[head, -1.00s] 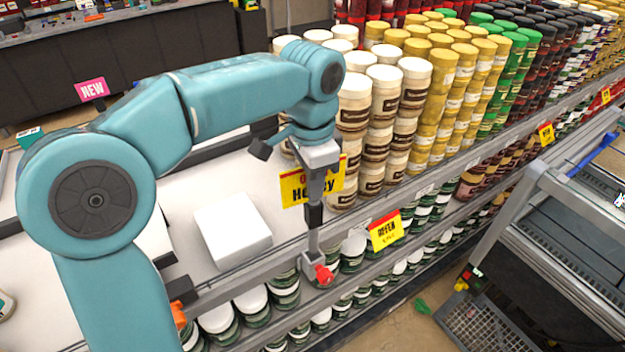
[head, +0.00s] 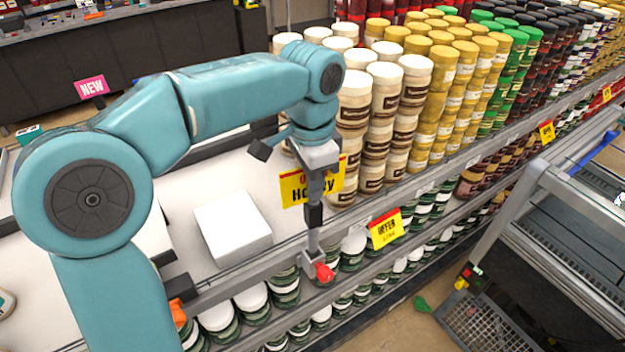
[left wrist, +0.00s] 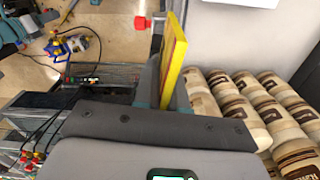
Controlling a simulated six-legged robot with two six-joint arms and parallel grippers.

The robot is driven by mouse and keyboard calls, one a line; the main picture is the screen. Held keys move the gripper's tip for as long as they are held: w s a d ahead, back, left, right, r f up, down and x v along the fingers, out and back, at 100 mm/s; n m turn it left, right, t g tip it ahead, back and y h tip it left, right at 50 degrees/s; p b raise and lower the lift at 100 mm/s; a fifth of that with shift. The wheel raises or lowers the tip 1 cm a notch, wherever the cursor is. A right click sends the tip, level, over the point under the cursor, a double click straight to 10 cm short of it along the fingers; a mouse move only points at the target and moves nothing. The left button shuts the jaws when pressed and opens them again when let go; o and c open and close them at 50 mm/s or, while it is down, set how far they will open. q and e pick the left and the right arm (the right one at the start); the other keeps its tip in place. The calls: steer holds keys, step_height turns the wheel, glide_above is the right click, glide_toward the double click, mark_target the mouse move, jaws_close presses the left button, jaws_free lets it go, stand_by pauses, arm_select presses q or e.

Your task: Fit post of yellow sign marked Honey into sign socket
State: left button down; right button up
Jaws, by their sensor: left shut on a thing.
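The yellow Honey sign (head: 294,188) has a red strip along its top and stands upright at the shelf's front edge. My left gripper (head: 315,215) points down in front of it, hides the middle of its lettering, and is shut on the sign. In the left wrist view the sign (left wrist: 174,62) shows nearly edge-on beyond the gripper (left wrist: 160,98). A grey post runs down below the fingers to the grey sign socket (head: 311,262) with a red knob (head: 324,272). The knob also shows in the left wrist view (left wrist: 141,22). I cannot tell whether the post is inside the socket. My right gripper is out of view.
White-lidded jars (head: 384,105) stand close to the right of the sign. A white box (head: 232,228) lies on the shelf to the left. A yellow and red offer sign (head: 386,230) is on the shelf edge. A metal cart (head: 580,235) stands at the right.

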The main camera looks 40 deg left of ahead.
mark_target(313, 210)
arm_select(q)
steer(key=shift+f+b, duration=0.4)
steer(key=shift+f, duration=0.5)
steer(key=shift+f+b, duration=2.5)
steer(key=shift+f, duration=0.5)
steer(key=c, duration=1.1)
jaws_free()
steer(key=shift+r, duration=0.15)
step_height(313, 210, up, 16)
steer(key=p, duration=0.3)
steer(key=shift+r, duration=0.1)
